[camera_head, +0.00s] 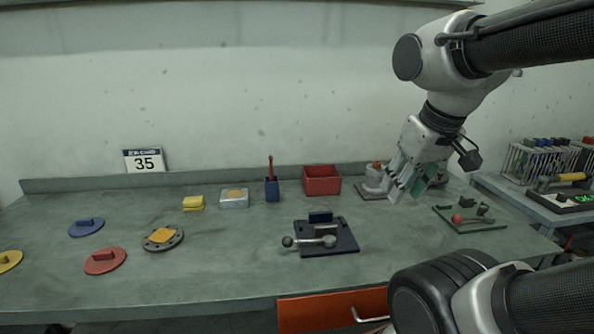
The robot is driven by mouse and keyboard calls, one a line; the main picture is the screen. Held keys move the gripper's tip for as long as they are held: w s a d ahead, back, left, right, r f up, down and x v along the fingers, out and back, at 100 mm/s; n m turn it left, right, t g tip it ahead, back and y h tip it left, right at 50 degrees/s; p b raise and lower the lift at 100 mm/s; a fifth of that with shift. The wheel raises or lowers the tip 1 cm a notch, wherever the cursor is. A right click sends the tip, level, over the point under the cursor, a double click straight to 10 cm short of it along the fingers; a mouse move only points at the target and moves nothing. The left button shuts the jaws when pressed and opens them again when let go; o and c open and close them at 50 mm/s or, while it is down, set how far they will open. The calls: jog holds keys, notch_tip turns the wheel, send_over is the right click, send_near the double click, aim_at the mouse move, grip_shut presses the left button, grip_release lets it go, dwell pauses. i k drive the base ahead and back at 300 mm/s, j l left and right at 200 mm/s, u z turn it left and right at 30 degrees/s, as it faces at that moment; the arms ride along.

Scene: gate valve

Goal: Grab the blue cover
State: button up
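The blue cover (86,227) is a flat round disc with a raised blue grip on top. It lies on the left part of the grey-green workbench (215,275), apart from the other covers. My gripper (404,188) is above the back right of the bench, far to the right of the blue cover. Its fingers point down and look spread apart, with nothing seen between them. It partly hides a grey fixture (374,184) behind it.
A red cover (105,261) and a yellow cover (8,261) lie near the blue one. A round flange with a yellow piece (163,238), yellow blocks (193,203), a red bin (322,180) and a dark clamp plate (340,240) stand farther right. An orange drawer (320,312) is below.

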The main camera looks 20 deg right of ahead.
aim_at(84, 228)
jog(key=k+j, duration=0.1)
jog(key=j, duration=0.2)
jog(key=k+j, duration=0.1)
jog(key=j, duration=0.2)
jog(key=k+j, duration=0.1)
jog(key=j, duration=0.2)
jog(key=j+z, duration=0.25)
jog(key=j, duration=1.7)
jog(key=i+j, duration=0.4)
jog(key=i+j+z, duration=0.1)
jog(key=i+j, duration=0.25)
jog(key=j, duration=0.15)
